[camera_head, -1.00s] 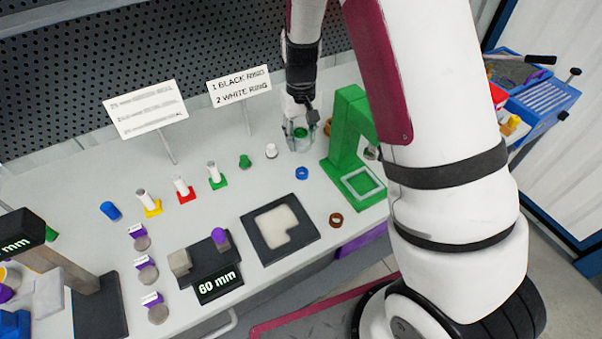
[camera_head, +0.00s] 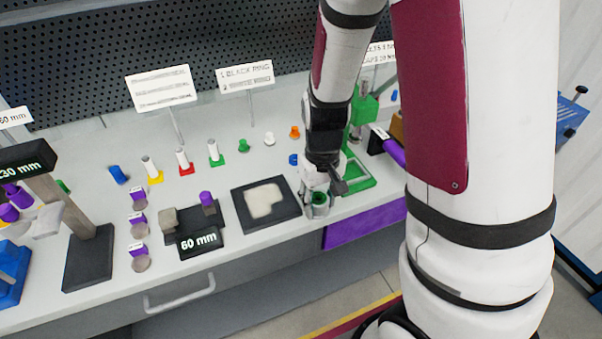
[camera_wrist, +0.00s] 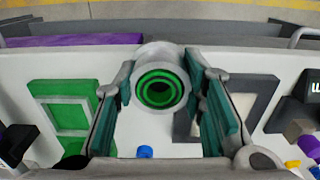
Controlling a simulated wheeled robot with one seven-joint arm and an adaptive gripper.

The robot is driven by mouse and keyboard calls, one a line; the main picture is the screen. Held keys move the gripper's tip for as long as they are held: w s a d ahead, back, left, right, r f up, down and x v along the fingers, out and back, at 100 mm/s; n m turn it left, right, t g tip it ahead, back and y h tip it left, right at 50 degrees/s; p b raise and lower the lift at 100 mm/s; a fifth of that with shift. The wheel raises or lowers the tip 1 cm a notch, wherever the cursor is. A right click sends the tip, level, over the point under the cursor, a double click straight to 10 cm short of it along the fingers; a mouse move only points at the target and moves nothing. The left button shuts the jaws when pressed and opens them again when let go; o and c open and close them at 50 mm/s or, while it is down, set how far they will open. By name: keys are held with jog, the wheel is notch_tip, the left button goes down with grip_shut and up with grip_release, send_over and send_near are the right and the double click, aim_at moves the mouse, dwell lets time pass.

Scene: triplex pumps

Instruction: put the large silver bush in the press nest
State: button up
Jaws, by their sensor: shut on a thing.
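My gripper (camera_head: 318,190) is shut on a silver bush with a green inside (camera_head: 319,204), near the front edge of the bench. In the wrist view the bush (camera_wrist: 160,82) sits between the fingers near their tips, its round opening facing the camera. The green press (camera_head: 365,105) stands behind and to the right of my gripper, partly hidden by my arm. Its green base with a pale square outline (camera_head: 360,182) is just right of the bush; it also shows at left in the wrist view (camera_wrist: 62,122). The bush is apart from it.
A black tray with a pale insert (camera_head: 240,212) lies left of my gripper. A blue ring (camera_head: 293,159) and an orange piece (camera_head: 294,131) lie behind it. A purple panel (camera_head: 365,225) is on the bench front. Small posts on coloured bases stand farther left.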

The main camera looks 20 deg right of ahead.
jog(key=w+d, duration=0.1)
jog(key=w, duration=0.3)
jog(key=w+d+f, duration=0.1)
jog(key=w, duration=0.4)
jog(key=w+d, duration=0.1)
jog(key=w, duration=0.3)
jog(key=shift+w+f, duration=0.2)
jog(key=shift+w, duration=0.2)
jog(key=shift+d+f, duration=0.1)
jog(key=shift+f, duration=1.65)
jog(key=shift+f, duration=0.15)
jog(key=o, duration=1.3)
jog(key=shift+c, duration=0.2)
